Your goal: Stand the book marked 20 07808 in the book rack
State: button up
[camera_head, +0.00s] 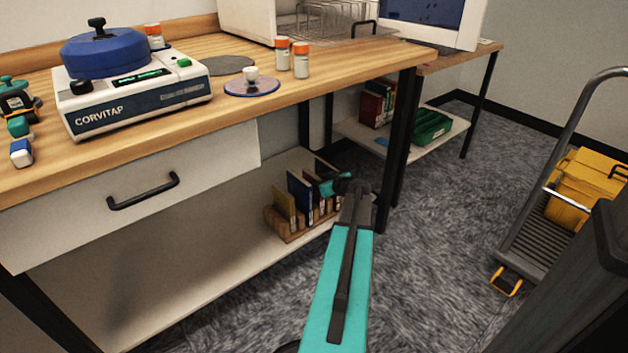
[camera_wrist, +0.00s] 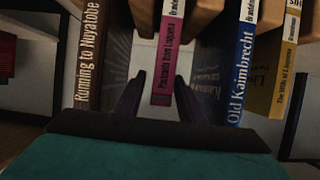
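The wooden book rack (camera_head: 291,236) stands on the low shelf under the desk with several upright books. In the wrist view its wooden parts (camera_wrist: 205,14) show at the top. My gripper (camera_head: 338,186) is at the rack's right end. In the wrist view my gripper (camera_wrist: 158,80) is open, its dark fingers on either side of the pink-spined book (camera_wrist: 167,55); a gap shows on the left. A brown book (camera_wrist: 89,55) is left of it, and a blue book (camera_wrist: 240,70) and a yellow book (camera_wrist: 285,80) are right. I cannot read 20 07808 on any book.
The desk (camera_head: 335,82) with its black leg (camera_head: 398,150) stands close to my arm. A shelf behind holds more books (camera_head: 375,103) and a green crate (camera_head: 432,127). A hand truck with a yellow box (camera_head: 582,190) stands right. The low shelf (camera_head: 180,265) is clear left of the rack.

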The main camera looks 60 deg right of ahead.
jog(key=p+v, duration=0.2)
jog(key=v, duration=0.9)
jog(key=shift+s+a+r, duration=0.15)
jog(key=shift+s+a, duration=0.05)
jog(key=shift+s, duration=0.1)
dwell(0.3)
